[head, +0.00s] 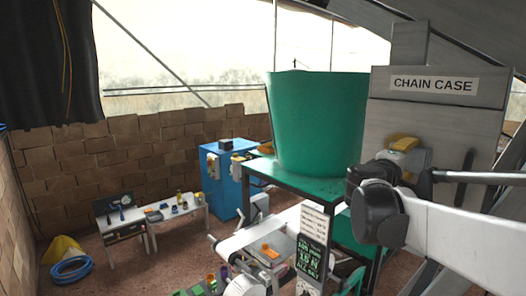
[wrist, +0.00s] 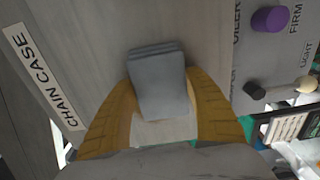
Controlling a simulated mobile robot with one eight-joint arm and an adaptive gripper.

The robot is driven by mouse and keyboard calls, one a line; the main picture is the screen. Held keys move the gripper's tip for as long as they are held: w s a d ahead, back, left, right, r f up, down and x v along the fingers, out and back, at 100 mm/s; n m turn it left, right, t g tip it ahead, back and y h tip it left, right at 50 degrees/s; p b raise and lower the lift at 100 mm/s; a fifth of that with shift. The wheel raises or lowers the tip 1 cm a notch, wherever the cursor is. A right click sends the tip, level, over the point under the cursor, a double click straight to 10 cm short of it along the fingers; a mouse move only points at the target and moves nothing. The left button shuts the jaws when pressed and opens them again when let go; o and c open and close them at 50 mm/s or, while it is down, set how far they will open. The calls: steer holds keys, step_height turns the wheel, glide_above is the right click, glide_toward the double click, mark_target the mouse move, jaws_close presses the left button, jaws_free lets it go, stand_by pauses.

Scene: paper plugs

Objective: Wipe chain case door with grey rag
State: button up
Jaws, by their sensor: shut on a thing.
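The chain case door (head: 437,105) is a grey panel with a "CHAIN CASE" label (head: 433,85) at the right of the head view. In the wrist view the door (wrist: 85,50) fills the upper left, with its label (wrist: 43,75) at the left edge. My gripper (wrist: 160,105) has yellow fingers shut on the grey rag (wrist: 160,82), a folded block between them. The rag is in front of the door; I cannot tell whether it touches.
A panel with a purple knob (wrist: 270,19) and a black knob (wrist: 254,90) is right of the door in the wrist view. A large green tub (head: 318,125) stands left of the door on a green table. A blue cabinet (head: 225,180) and small tables stand farther back.

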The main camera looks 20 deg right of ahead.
mark_target(424, 152)
steer(key=shift+w+a+r+p, duration=0.15)
steer(key=shift+w+a+r, duration=0.35)
steer(key=shift+w, duration=0.75)
steer(key=shift+w+a+r+p, duration=0.1)
steer(key=shift+w+a+r, duration=0.4)
steer(key=shift+w, duration=0.8)
steer(key=shift+w+a+r+p, duration=0.15)
steer(key=shift+w+a+r, duration=0.3)
steer(key=shift+w, duration=0.8)
steer(key=shift+s+d+f+p, duration=0.15)
steer(key=shift+s+d, duration=0.6)
steer(key=shift+s, duration=1.1)
steer(key=shift+s+d+r+p, duration=0.15)
steer(key=shift+s+d, duration=0.65)
steer(key=shift+s, duration=1.1)
steer(key=shift+s+d+f+p, duration=0.2)
steer(key=shift+s+d, duration=0.55)
steer(key=shift+s, duration=1.1)
steer(key=shift+r, duration=0.1)
steer(key=shift+w+a, duration=0.15)
steer(key=shift+w+a+b, duration=0.3)
steer(key=shift+w+a, duration=0.45)
steer(key=shift+w, duration=1.1)
steer(key=shift+w+a+b, duration=0.25)
steer(key=shift+w+a, duration=0.5)
steer(key=shift+w, duration=1.05)
steer(key=shift+w+a+b, duration=0.3)
steer(key=shift+w+a, duration=0.45)
steer(key=shift+w, duration=1.1)
steer(key=v, duration=0.6)
